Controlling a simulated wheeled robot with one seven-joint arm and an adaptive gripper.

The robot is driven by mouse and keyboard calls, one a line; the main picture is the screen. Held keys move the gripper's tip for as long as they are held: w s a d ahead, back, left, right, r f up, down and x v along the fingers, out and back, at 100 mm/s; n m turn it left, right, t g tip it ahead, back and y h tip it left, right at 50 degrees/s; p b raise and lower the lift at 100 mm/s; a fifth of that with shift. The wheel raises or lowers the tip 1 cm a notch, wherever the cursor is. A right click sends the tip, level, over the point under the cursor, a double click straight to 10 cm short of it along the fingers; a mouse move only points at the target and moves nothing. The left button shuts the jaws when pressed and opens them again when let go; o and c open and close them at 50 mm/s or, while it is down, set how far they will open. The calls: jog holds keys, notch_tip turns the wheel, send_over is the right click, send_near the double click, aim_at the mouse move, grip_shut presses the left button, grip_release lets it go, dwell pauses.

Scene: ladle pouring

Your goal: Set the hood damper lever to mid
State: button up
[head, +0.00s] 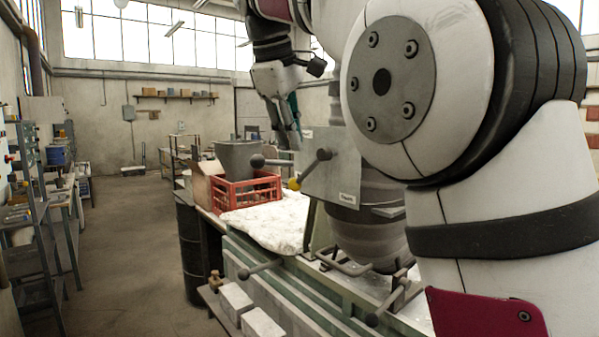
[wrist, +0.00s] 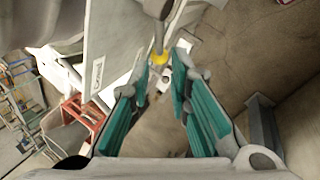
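A grey upright plate (head: 335,175) with small labels stands right of the red crate. A lever with a dark ball knob (head: 324,154) crosses its front, with a yellow piece (head: 293,184) near the lower end. A second dark ball knob (head: 257,160) sticks out to the left. I cannot read which lever is the hood damper's. My gripper (head: 291,128) points down above these knobs. In the wrist view, my gripper (wrist: 163,72) has its teal-padded fingers apart, with nothing visibly clamped.
A red crate (head: 245,192) and a grey pot (head: 238,157) stand left of the plate. A lower ball-ended handle (head: 262,267) juts from the green bench. A dark drum (head: 190,240) stands beside the bench. The floor at left (head: 125,250) is open.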

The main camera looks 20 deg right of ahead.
aim_at(308, 171)
jog(key=p+x, duration=0.1)
jog(key=x, duration=0.7)
jog(key=shift+d+f, duration=0.2)
jog(key=shift+f, duration=0.1)
jog(key=shift+w, duration=0.1)
grip_shut()
